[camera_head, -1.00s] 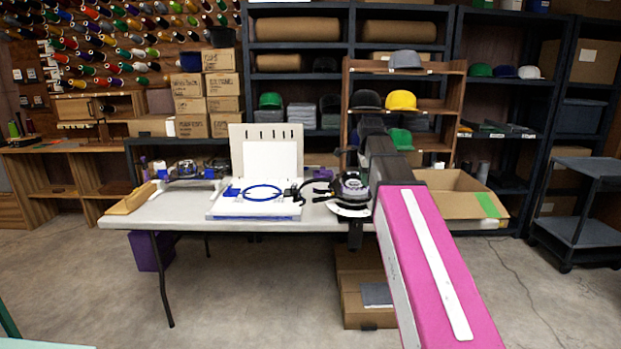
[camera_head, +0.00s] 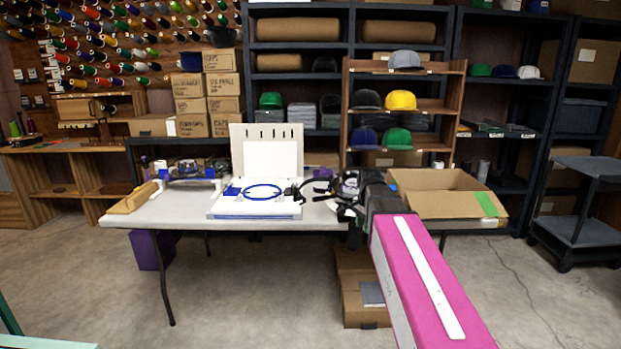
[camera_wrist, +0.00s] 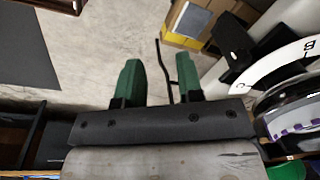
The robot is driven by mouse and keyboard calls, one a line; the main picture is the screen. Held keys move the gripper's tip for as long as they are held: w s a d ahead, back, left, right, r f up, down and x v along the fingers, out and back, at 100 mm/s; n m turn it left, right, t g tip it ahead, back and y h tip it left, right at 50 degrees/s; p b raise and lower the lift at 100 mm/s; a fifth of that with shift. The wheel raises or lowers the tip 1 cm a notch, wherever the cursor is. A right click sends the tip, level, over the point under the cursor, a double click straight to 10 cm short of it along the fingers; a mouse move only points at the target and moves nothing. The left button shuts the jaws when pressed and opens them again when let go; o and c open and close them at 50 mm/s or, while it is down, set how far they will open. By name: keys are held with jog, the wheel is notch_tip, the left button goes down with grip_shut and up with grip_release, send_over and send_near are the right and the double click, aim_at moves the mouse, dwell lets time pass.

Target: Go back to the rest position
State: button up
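My gripper (camera_wrist: 159,78) shows in the wrist view with two dark green fingers standing well apart. Nothing is held between them; bare concrete floor and a thin dark rod show behind the gap. In the head view my pink arm reaches in from the lower right, and its black wrist end is over the right end of the white table (camera_head: 180,212). The fingers cannot be made out there against the dark gear.
A white board with a blue hoop (camera_head: 262,191) lies mid-table. An open cardboard box (camera_head: 437,204) stands right of my wrist. Caps sit on the wooden shelf (camera_head: 455,108) behind. In the wrist view a white curved piece with dark letters (camera_wrist: 290,62) is close on the right.

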jog(key=s+f+n, duration=0.5)
jog(key=s+f, duration=0.2)
jog(key=f, duration=0.4)
jog(key=s+f+n+g, duration=0.1)
jog(key=s+f+n, duration=0.5)
jog(key=s+f, duration=0.2)
notch_tip(320, 180, down, 3)
jog(key=shift+s+r+n, duration=0.1)
jog(key=shift+s+n, duration=0.1)
jog(key=shift+n, duration=0.1)
